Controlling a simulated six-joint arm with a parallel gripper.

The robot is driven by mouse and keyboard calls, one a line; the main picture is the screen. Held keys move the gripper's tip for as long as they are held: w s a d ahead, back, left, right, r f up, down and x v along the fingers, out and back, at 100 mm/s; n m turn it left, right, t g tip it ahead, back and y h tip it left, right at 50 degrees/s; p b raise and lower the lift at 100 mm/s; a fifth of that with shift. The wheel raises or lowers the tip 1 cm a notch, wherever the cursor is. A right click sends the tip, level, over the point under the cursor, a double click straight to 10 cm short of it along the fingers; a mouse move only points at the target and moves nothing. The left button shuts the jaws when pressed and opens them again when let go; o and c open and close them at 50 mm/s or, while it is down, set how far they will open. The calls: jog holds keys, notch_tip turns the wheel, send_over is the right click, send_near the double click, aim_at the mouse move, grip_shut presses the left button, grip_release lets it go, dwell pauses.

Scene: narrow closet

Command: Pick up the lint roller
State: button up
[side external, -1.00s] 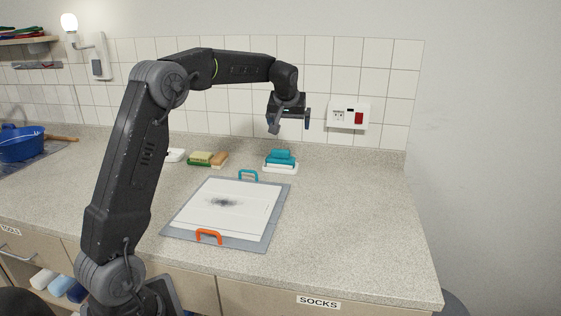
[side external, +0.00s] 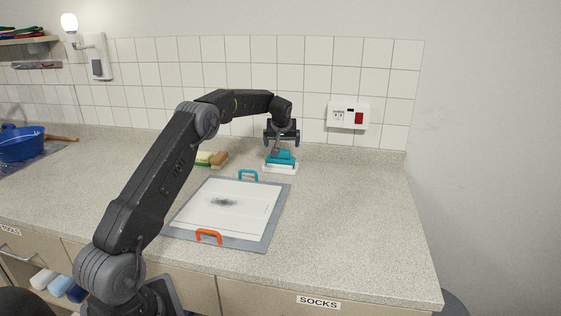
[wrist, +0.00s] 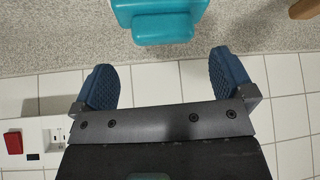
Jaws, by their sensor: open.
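A teal block-like object (side external: 281,156) sits on a white base (side external: 280,168) at the back of the counter; I cannot tell whether it is the lint roller, and no other thing is clearly one. My gripper (side external: 282,143) is just above it, pointing down. In the wrist view the teal object (wrist: 160,22) lies at the top, beyond the fingertips. My gripper (wrist: 165,82) is open, with blue textured pads and nothing between them.
A grey board (side external: 270,222) with a smudged white sheet, a teal handle and an orange handle lies in front. A green-and-yellow sponge (side external: 204,158) and brown brush-like object (side external: 219,159) stand left. A tiled wall with an outlet box (side external: 348,115) is behind. The right counter is clear.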

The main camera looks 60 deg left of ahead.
aim_at(281, 150)
jog(key=x, duration=0.5)
jog(key=shift+s+a+f, duration=0.1)
jog(key=shift+s, duration=0.1)
jog(key=shift+c, duration=0.2)
jog(key=c, duration=0.8)
jog(key=shift+r, duration=0.75)
jog(key=r, duration=0.3)
jog(key=shift+s+a, duration=0.15)
jog(key=shift+s, duration=0.1)
jog(key=s+a+r, duration=0.1)
jog(key=s+r, duration=0.1)
jog(key=s, duration=0.1)
jog(key=s+a+r, duration=0.2)
jog(key=s, duration=0.1)
jog(key=s+a+r, duration=0.1)
jog(key=s+r, duration=0.1)
jog(key=s, duration=0.2)
jog(key=shift+a+r, duration=0.3)
jog(key=shift+a, duration=0.05)
